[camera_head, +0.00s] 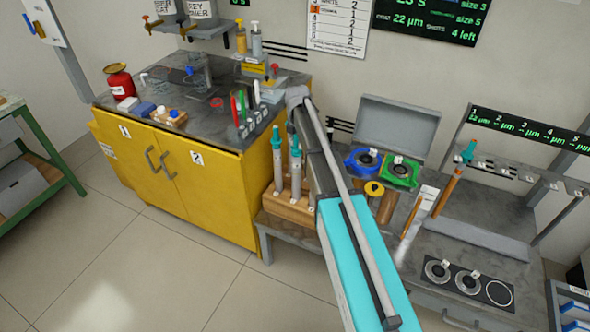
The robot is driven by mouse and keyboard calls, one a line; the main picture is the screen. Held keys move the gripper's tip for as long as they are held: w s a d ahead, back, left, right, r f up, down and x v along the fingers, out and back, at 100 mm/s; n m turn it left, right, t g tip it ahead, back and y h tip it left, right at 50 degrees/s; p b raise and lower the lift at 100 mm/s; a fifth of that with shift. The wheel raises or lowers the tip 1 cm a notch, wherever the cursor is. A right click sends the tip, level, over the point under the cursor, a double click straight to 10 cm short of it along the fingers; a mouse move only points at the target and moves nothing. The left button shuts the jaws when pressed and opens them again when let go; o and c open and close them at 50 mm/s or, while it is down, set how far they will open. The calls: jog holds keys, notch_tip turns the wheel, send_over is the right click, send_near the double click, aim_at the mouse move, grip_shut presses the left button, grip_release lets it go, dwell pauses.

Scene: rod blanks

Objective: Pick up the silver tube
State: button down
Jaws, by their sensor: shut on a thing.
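Two silver tubes with teal tops, one on the left (279,168) and one on the right (295,172), stand upright in a wooden block (285,208) on the grey bench. I cannot tell which one the task means. My arm crosses the middle of the view, close to the right side of the block, and hides part of the area behind it. My gripper's fingers do not show, so what they hold cannot be seen.
A copper rod (447,190) with a teal top stands at the right. Blue (364,161) and green (399,172) ring fixtures sit behind a slanted brown rod (412,215). A yellow cabinet (180,180) with a cluttered top stands left. Floor (150,265) in front is clear.

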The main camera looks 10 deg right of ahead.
jog(key=shift+r, duration=0.15)
notch_tip(320, 180, up, 18)
jog(key=p, duration=1.8)
jog(key=shift+f, duration=0.2)
